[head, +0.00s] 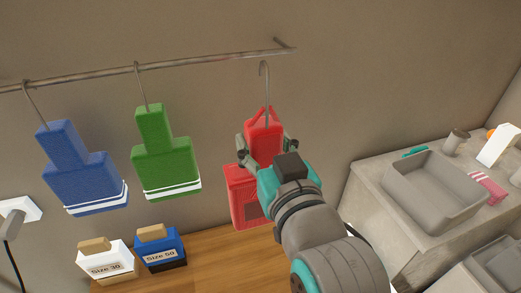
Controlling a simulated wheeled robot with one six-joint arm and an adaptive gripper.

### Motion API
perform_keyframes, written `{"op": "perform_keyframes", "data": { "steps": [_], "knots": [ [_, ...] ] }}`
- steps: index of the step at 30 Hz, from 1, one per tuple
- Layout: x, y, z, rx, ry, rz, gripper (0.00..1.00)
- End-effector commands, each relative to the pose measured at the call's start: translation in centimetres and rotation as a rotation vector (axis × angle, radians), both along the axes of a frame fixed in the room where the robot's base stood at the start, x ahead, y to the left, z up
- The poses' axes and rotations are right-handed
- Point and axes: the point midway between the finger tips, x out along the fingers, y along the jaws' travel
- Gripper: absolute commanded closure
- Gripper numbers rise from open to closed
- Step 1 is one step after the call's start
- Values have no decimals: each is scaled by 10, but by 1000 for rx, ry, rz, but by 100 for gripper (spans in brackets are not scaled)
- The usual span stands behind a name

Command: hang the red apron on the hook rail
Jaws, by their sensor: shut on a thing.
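The red apron (263,134) hangs upright with a thin metal hook (264,80) at its top. My gripper (267,150) is shut on the apron's upper part, with one finger on each side. My wrist hides part of the apron's lower right. The hook rail (190,64) runs along the wall. The top of the apron's hook shows just below the rail near its right end, with a small gap in the picture. I cannot tell how far in front of the rail it is.
A blue apron (80,178) and a green apron (163,160) hang from the rail on the left. Below stand a white box (104,262) and a blue box (160,247) on a wooden top (215,245). A counter with a grey basin (430,190) is right.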

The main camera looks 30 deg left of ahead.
Motion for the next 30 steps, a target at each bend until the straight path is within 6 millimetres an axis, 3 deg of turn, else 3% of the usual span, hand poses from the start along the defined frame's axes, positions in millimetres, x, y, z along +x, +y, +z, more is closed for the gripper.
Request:
{"op": "perform_keyframes", "data": {
  "steps": [30],
  "knots": [
    [44,52,0,2,-1,1,100]
  ]
}}
